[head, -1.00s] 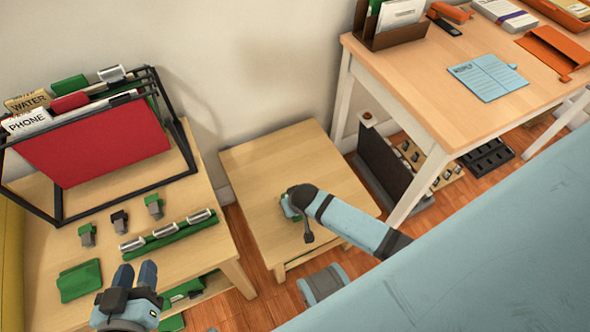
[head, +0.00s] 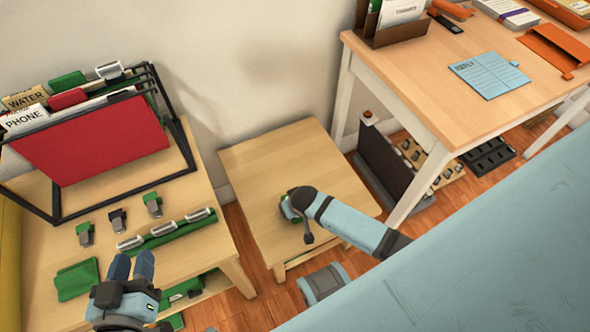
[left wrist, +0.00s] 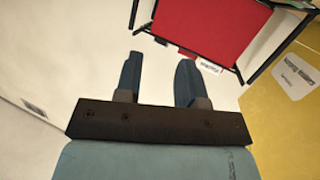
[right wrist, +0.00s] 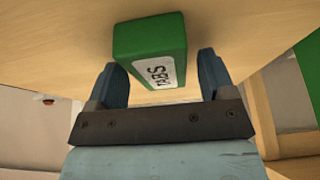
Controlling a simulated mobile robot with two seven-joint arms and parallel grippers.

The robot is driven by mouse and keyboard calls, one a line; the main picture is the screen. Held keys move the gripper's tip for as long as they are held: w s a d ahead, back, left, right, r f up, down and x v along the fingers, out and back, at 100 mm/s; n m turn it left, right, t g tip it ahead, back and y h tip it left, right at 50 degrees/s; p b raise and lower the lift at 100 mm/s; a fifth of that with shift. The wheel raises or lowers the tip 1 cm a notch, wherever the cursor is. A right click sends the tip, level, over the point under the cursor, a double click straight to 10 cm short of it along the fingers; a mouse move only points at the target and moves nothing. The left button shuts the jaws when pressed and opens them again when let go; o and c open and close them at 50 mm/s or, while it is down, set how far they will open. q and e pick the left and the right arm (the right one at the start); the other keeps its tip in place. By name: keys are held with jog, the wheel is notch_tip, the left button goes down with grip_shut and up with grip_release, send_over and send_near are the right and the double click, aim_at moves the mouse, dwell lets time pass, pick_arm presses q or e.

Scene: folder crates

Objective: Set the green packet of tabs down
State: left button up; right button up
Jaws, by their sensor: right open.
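The green packet of tabs (right wrist: 150,42), with a white "TABS" label, rests on the small wooden table (head: 265,160) in the middle of the head view. My right gripper (right wrist: 163,75) is open around its near end, with a finger on each side and a gap showing at the right finger. In the head view only a green edge of the packet (head: 287,206) shows, mostly hidden by my right gripper (head: 296,207). My left gripper (head: 131,264) is open and empty, over the front of the left table; its parted fingers also show in the left wrist view (left wrist: 158,75).
The left table holds a black frame (head: 58,200) with a red folder (head: 95,145), several small tabs, a green strip (head: 170,235) and a green pouch (head: 77,280). A taller desk (head: 425,85) stands at right. The small table's left and back are clear.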

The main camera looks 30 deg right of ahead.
jog(key=p+v, duration=0.2)
jog(key=v, duration=0.5)
jog(key=shift+p, duration=0.4)
pick_arm(q)
jog(key=shift+s+a+f+g+y+p, duration=0.25)
jog(key=shift+s+a+f+g+y, duration=0.15)
jog(key=shift+f, duration=0.4)
jog(key=shift+s+a+f+g+y+p, duration=0.2)
jog(key=shift+s+a+f+g, duration=0.15)
jog(key=shift+a+f+g, duration=0.35)
jog(key=shift+s+a+f+g+y+p, duration=0.25)
jog(key=shift+s+a+f+g+y, duration=0.1)
jog(key=shift+f, duration=0.55)
pick_arm(e)
jog(key=shift+v, duration=2.5)
jog(key=shift+w, duration=0.1)
